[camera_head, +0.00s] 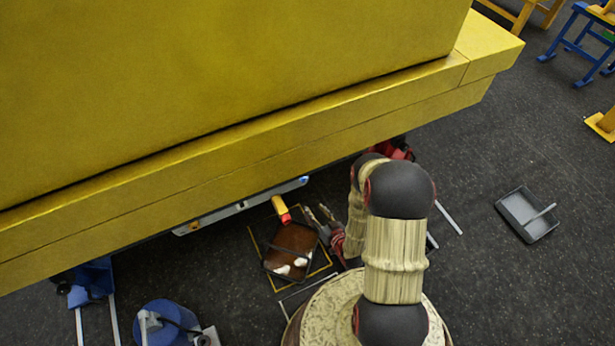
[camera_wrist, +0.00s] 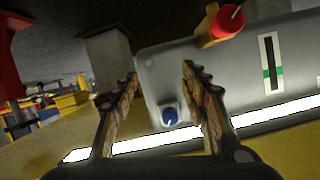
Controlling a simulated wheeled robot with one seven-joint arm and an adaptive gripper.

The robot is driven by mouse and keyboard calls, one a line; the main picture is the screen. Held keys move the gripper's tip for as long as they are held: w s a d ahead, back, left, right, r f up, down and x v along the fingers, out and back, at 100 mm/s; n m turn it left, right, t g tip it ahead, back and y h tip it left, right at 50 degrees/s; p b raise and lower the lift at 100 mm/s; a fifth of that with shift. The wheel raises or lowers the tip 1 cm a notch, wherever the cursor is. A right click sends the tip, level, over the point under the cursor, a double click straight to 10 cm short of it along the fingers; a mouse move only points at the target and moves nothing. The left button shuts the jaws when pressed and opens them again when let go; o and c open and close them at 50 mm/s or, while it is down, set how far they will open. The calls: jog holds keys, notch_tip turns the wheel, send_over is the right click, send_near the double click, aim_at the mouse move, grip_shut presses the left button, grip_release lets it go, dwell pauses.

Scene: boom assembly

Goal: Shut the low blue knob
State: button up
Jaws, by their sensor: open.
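The blue knob (camera_wrist: 169,116) shows in the wrist view, low on a rounded grey housing (camera_wrist: 225,75). It has a pale pointer mark, too small to read surely. My gripper (camera_wrist: 158,72) is open, with one finger on each side of the knob in the picture. No contact with the knob is visible, and I cannot tell the distance to it. In the head view my gripper (camera_head: 318,214) is beside the dark tray under the yellow boom's edge.
A red knob on a yellow base (camera_wrist: 226,22) sits above on the housing. A bright white strip (camera_wrist: 200,128) runs along its lower edge. In the head view the yellow boom (camera_head: 250,130) overhangs the area. A brown-stained tray (camera_head: 290,248) and a grey tray (camera_head: 525,215) lie on the floor.

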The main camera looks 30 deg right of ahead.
aim_at(306, 180)
notch_tip(306, 180, up, 8)
jog(key=w+t, duration=0.3)
jog(key=t, duration=0.1)
jog(key=w, duration=0.2)
jog(key=w+b, duration=0.1)
jog(key=w, duration=0.2)
jog(key=w+b, duration=0.1)
jog(key=w, duration=0.1)
jog(key=shift+w+d+r, duration=0.15)
jog(key=shift+d+r, duration=0.15)
jog(key=shift+c, duration=0.8)
jog(key=c, duration=1)
